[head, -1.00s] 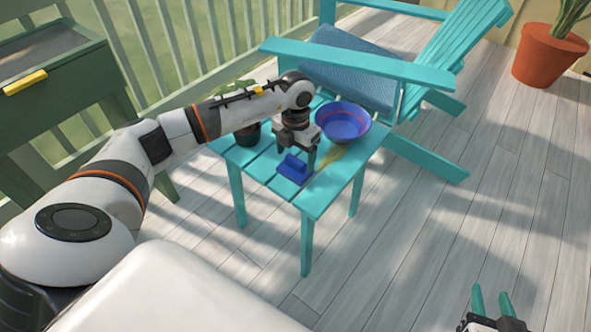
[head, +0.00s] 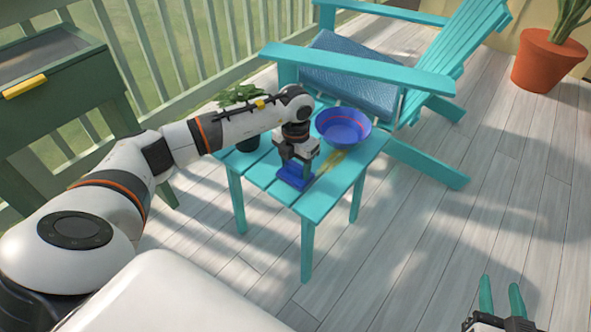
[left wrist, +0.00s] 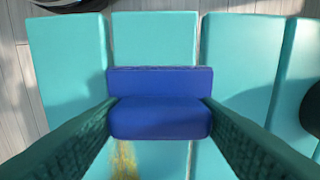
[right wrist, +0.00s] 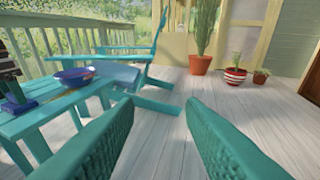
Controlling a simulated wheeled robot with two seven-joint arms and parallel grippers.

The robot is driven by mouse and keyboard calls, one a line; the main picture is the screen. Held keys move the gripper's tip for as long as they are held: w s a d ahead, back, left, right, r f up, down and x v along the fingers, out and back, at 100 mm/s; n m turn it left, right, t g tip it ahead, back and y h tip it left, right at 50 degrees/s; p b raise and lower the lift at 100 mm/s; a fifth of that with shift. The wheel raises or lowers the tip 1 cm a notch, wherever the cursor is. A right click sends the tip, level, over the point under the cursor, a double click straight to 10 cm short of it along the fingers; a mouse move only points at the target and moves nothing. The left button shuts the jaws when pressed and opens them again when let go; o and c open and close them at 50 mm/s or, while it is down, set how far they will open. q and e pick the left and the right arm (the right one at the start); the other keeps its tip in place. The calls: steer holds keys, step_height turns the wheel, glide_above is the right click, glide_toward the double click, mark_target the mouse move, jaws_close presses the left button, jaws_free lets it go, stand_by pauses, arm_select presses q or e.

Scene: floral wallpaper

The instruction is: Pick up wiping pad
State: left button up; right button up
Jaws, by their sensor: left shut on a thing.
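The blue wiping pad (head: 294,177) is on the slatted turquoise table (head: 318,199), near its front edge. In the left wrist view the pad (left wrist: 160,103) sits between both fingers, which touch its two ends. My left gripper (head: 297,165) points down from above and is shut on the pad. I cannot tell whether the pad is lifted off the table. My right gripper (head: 499,297) is open and empty, low at the lower right, away from the table; its spread fingers show in the right wrist view (right wrist: 160,120).
A blue bowl (head: 343,127) stands on the table behind the pad. A yellow smear (head: 331,164) lies beside the pad. A potted plant (head: 246,139) is at the table's back left. A turquoise chair (head: 420,80) stands behind.

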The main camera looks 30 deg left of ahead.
mark_target(296, 164)
arm_select(q)
steer(key=shift+r, duration=0.1)
